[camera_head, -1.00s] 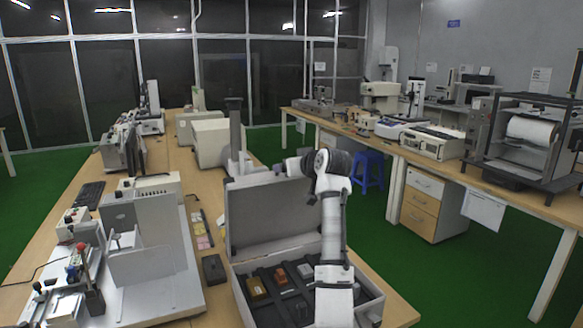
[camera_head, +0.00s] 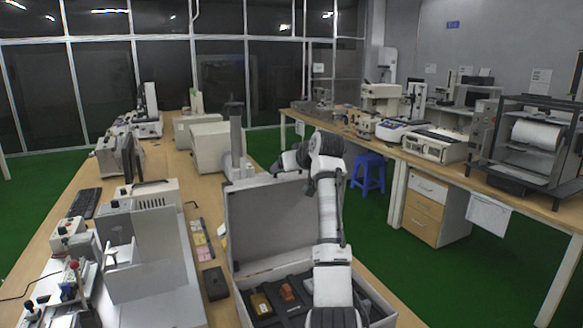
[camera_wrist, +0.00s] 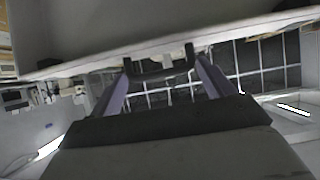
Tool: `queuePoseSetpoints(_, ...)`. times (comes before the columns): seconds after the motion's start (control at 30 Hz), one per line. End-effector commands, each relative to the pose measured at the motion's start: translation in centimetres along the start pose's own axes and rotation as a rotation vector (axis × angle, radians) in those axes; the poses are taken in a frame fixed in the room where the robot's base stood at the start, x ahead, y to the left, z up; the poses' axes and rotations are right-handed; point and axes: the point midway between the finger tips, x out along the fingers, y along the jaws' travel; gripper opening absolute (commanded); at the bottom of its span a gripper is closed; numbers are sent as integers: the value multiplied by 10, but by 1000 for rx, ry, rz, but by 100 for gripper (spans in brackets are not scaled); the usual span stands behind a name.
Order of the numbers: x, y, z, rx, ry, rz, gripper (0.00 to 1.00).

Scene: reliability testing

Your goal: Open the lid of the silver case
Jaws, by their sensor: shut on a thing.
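The silver case (camera_head: 236,292) stands on the near part of the wooden bench, with its lid (camera_head: 270,222) raised to about upright and its grey inner side facing me. Small items, one yellow and one orange, lie in the dark insert of its base. My arm reaches over the case to the top edge of the lid. In the wrist view my gripper (camera_wrist: 162,64) is shut on the black handle (camera_wrist: 158,75) at the lid's edge, with one finger at each end. In the head view the fingertips and handle are hidden behind the lid and my wrist.
Left of the case stand grey instruments (camera_head: 150,240) and a small black box (camera_head: 214,283). A beige machine (camera_head: 210,145) stands behind the lid. A blue stool (camera_head: 369,172) is on the green floor to the right, before another bench.

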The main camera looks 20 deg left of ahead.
Motion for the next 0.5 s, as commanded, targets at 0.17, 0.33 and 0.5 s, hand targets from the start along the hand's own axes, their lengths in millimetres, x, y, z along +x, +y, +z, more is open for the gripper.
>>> queuePoseSetpoints(0.17,-7,5,-7,-1,19,12,40)
queuePoseSetpoints(0.33,-6,4,-7,-1,17,10,90)
queuePoseSetpoints(0.5,-4,2,-4,-1,10,6,90)
